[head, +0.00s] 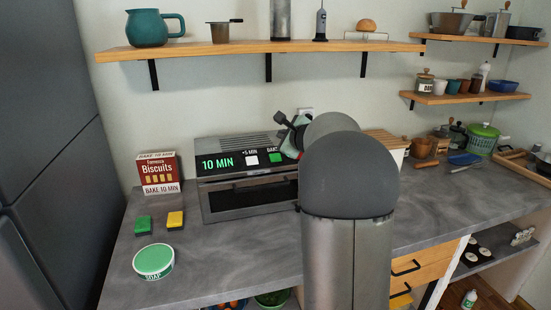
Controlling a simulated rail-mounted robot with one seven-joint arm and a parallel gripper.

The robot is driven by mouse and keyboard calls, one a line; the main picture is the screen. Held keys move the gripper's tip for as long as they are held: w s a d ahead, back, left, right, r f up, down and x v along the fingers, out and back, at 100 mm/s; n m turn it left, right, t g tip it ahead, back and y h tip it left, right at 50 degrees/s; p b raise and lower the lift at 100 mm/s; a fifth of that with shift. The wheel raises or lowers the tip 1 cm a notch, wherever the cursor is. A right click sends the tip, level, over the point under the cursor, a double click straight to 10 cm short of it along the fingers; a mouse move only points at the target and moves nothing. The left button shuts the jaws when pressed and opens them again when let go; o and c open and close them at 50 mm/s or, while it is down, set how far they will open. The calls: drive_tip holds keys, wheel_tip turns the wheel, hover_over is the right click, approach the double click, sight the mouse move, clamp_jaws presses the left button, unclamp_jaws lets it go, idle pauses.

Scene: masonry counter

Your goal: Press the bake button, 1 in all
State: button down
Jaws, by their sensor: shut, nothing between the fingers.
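The toaster oven (250,203) stands on the grey counter against the wall, with its glass door closed. Its black top panel has a lit green display reading "10 MIN", a white "+5 MIN" button (251,160) and a green bake button (275,158) at the right. The bake label is partly cut off by my arm. My gripper (281,118) shows as a small dark shape above and behind the panel's right end, apart from the bake button in the picture. It looks shut and empty. My large grey arm links hide the oven's right edge.
A Biscuits box (158,168) with a "BAKE 10 MIN" card (161,188) stands left of the oven. Green (143,224) and yellow (175,220) sponges and a soap tub (153,261) lie in front. A wooden shelf (230,48) runs above. Counter before the oven is clear.

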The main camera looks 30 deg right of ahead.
sight(274, 154)
drive_tip(key=w+f+b, duration=0.1)
drive_tip(key=f, duration=0.1)
drive_tip(key=w+f+b, duration=0.1)
drive_tip(key=f, duration=0.1)
drive_tip(key=w+f+b, duration=0.1)
drive_tip(key=f, duration=0.1)
drive_tip(key=shift+d+f+b, duration=0.2)
drive_tip(key=shift+d+b, duration=0.1)
drive_tip(key=shift+d, duration=0.05)
drive_tip(key=shift+w+d+f+b, duration=0.1)
drive_tip(key=shift+w+f+b, duration=0.35)
drive_tip(key=shift+f+b, duration=0.05)
drive_tip(key=shift+f, duration=0.1)
idle(1.3)
drive_tip(key=shift+w+f+b, duration=0.2)
drive_tip(key=shift+f+b, duration=0.15)
drive_tip(key=shift+b, duration=0.15)
drive_tip(key=shift+w+d+f+b, duration=0.1)
drive_tip(key=shift+w+f+b, duration=0.05)
drive_tip(key=shift+f+b, duration=0.25)
idle(0.4)
drive_tip(key=shift+r, duration=0.25)
drive_tip(key=shift+s+r, duration=0.35)
drive_tip(key=shift+r, duration=0.2)
